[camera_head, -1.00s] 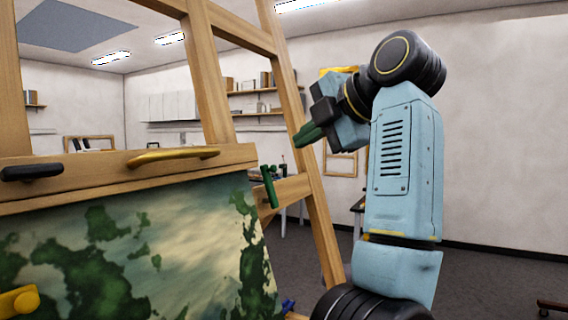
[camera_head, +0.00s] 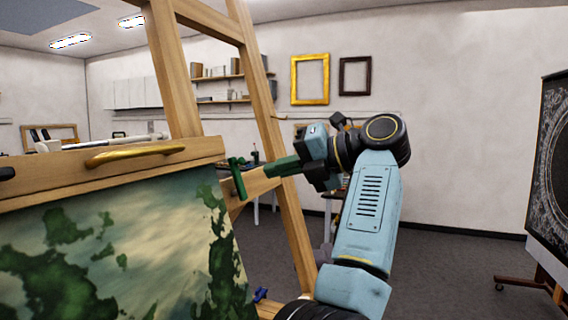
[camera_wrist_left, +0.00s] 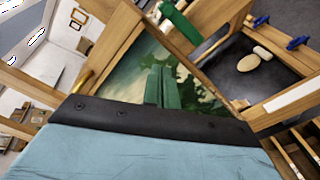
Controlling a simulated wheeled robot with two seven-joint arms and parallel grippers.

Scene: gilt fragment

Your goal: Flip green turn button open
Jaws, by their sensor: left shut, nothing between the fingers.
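The green turn button (camera_head: 238,178) is at the upper right corner of the painting (camera_head: 120,250) on the wooden easel. It stands nearly upright in the head view, with a small knob at its top. It also shows at the top of the left wrist view (camera_wrist_left: 181,22). My left gripper (camera_head: 268,171) has green fingers that are shut and empty. In the head view its tips point left at the button's middle, with a small gap seeming to remain. In the wrist view the fingertips (camera_wrist_left: 162,70) show below the button, over the painting. My right gripper is out of view.
The easel's leaning post (camera_head: 275,150) stands just behind the button and fingers. A brass handle (camera_head: 135,154) is on the easel's top rail. A blue turn button (camera_head: 260,294) is lower on the right edge. A dark ornate panel (camera_head: 553,170) stands far right.

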